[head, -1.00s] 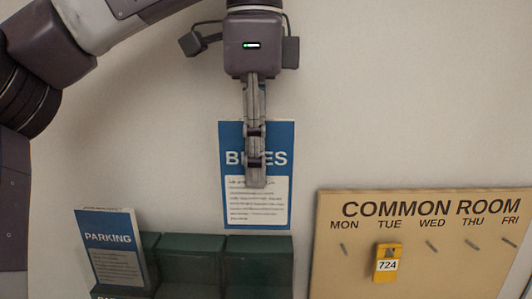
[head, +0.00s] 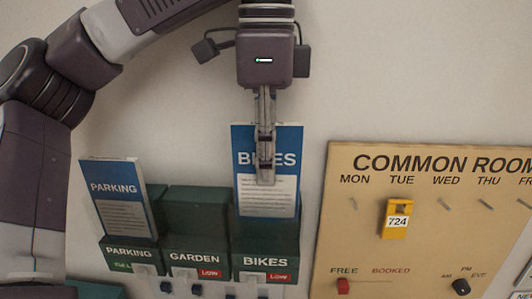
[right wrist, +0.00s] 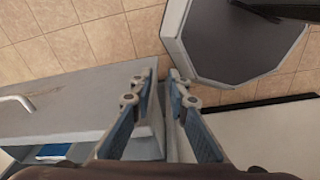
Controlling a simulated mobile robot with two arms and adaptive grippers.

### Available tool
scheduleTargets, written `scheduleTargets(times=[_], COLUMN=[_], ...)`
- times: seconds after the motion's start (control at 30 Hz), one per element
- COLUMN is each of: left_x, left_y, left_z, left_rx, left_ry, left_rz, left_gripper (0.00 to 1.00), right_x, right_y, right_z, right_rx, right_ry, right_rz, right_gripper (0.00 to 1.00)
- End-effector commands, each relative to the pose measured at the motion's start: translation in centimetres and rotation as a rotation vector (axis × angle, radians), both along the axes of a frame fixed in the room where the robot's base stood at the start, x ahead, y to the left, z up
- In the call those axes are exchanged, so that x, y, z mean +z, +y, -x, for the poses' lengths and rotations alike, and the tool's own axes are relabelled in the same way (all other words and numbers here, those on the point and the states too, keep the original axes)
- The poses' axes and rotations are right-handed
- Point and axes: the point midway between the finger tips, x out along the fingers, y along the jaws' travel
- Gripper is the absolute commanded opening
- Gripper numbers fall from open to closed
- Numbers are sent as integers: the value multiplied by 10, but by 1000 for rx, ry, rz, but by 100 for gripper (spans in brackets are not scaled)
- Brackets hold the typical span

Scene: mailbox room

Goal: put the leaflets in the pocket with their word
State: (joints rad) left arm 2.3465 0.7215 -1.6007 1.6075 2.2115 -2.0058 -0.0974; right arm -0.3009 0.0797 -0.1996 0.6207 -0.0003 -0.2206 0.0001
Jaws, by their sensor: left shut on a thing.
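My left gripper (head: 265,182) is shut on the blue-and-white BIKES leaflet (head: 268,208). It holds the leaflet upright by its upper part, fingers pointing down. The leaflet is over the BIKES pocket (head: 265,262) of the dark green rack, its lower edge showing above the pocket's labelled front. The PARKING leaflet (head: 118,200) stands slightly tilted in the PARKING pocket (head: 130,254) at the left. The GARDEN pocket (head: 198,257) between them shows no leaflet. My right gripper (right wrist: 160,75) is open and empty in the right wrist view, away from the rack.
A COMMON ROOM board (head: 425,258) with pegs and a yellow 724 tag (head: 396,220) hangs right of the rack. GARDEN and BIKES carry red LOW markers. The right wrist view shows a grey cabinet (right wrist: 60,100) and a grey-topped bin-like thing (right wrist: 230,45) on tiled floor.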

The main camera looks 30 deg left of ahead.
Motion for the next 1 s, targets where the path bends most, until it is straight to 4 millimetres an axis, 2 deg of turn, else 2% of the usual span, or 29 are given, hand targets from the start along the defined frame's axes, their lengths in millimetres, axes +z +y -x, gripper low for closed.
scheduleTargets(times=[0.5,1.0], left_x=[-41,-50], left_y=[0,0], left_z=[0,1], left_rx=[1,-1], left_ry=[0,1], left_rz=[0,0], left_gripper=[0,0], right_x=[-19,-21], right_y=[0,0], right_z=[0,0], right_rx=[0,0], right_ry=[-1,-1], right_rz=[0,0], right_gripper=[15,15])
